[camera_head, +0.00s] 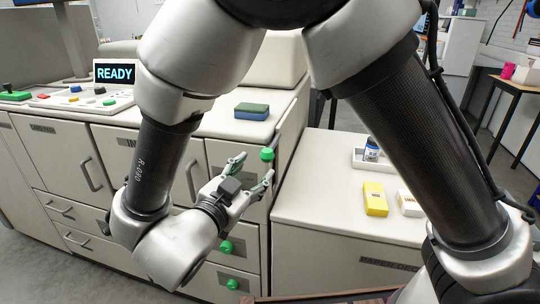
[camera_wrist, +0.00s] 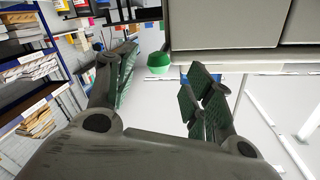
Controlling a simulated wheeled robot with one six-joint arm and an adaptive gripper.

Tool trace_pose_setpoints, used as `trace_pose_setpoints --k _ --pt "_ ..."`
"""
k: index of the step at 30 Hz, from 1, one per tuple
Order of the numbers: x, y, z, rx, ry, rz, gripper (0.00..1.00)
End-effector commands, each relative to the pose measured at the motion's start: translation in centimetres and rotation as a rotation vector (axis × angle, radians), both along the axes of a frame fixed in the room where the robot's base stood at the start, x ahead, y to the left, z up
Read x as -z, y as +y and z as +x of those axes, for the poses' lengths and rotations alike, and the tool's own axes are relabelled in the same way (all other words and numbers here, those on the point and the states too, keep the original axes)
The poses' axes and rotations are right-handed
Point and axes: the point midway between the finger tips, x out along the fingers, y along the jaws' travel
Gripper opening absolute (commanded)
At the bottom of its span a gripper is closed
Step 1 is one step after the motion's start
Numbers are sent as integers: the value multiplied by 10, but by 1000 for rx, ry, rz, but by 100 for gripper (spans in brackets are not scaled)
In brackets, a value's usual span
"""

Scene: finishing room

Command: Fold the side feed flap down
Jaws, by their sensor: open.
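The side feed flap (camera_head: 290,133) appears to be the pale upright panel at the right end of the long machine. A green knob (camera_head: 267,154) sits at its near edge, and it also shows in the wrist view (camera_wrist: 159,59). My gripper (camera_head: 254,170) is open and empty, its fingers pointing toward the knob. In the wrist view the knob lies beyond the gap between the fingertips (camera_wrist: 162,78). I cannot tell the exact distance; no contact shows. Most of the flap's face is hidden by the viewing angle.
A lower cabinet (camera_head: 330,215) stands right of the flap, bearing a yellow box (camera_head: 375,198), a white box (camera_head: 408,203) and a tray with a jar (camera_head: 371,150). A blue-green sponge-like block (camera_head: 251,111) lies on the machine top. A screen reading READY (camera_head: 115,73) stands left.

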Motion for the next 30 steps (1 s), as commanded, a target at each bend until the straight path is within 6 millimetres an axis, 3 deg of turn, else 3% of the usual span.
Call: trace_pose_setpoints --k 5,15,27,30 --pt "-9 -11 11 19 -29 -21 52" --pt "-8 -37 58 17 -27 -20 52" --pt "-8 -41 68 13 -28 -20 52" --pt "-8 -41 68 13 -28 -20 34"
